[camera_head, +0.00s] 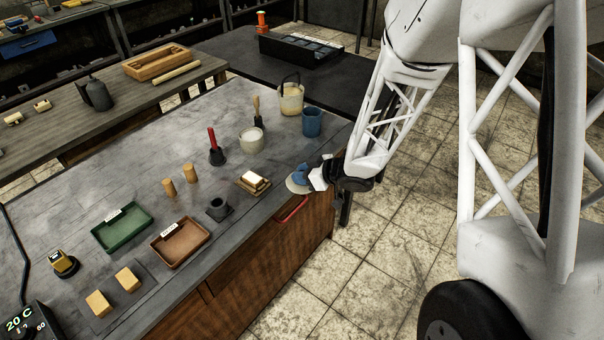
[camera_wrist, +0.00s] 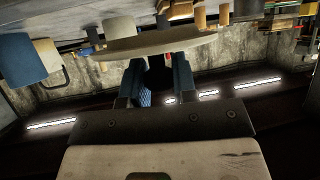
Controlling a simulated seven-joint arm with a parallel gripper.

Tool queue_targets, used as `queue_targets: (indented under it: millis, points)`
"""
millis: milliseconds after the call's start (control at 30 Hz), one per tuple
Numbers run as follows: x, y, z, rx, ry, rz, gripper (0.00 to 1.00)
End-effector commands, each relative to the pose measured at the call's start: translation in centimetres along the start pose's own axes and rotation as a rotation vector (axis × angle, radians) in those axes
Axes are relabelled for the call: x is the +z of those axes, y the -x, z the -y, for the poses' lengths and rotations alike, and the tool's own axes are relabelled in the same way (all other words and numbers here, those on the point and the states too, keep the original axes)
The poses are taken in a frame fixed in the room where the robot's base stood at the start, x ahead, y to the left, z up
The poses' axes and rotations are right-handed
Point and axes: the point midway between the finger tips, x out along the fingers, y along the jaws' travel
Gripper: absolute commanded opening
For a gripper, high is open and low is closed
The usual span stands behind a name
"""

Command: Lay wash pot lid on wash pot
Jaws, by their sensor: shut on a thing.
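The wash pot lid (camera_head: 294,186) is a thin pale round disc. My gripper (camera_head: 302,174) has blue fingers and is shut on the lid, at the right front edge of the workbench, above a red drawer handle. In the wrist view the lid (camera_wrist: 155,45) spans the space beyond my fingertips (camera_wrist: 155,66); its grasped part is hidden between them. The likely wash pot is a squat cream pot (camera_head: 251,142), upright on the bench, behind and left of my gripper and apart from the lid. It seems to show partly behind the lid in the wrist view (camera_wrist: 118,27).
A blue cup (camera_head: 312,122) and a handled bucket (camera_head: 291,99) stand behind the cream pot. A brush (camera_head: 257,113), a red-handled tool (camera_head: 215,148) and stacked blocks (camera_head: 253,182) stand near it. Green (camera_head: 121,227) and brown (camera_head: 180,243) trays lie farther left.

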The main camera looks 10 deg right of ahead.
Motion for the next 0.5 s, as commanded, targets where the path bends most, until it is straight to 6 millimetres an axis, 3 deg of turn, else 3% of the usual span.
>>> queue_targets:
  millis: [267,500]
  points:
    - [-0.4,-0.4,-0.1,-0.001,0.002,0.001,0.03]
    - [-2.7,-2.4,-0.8,-0.003,0.006,0.002,0.03]
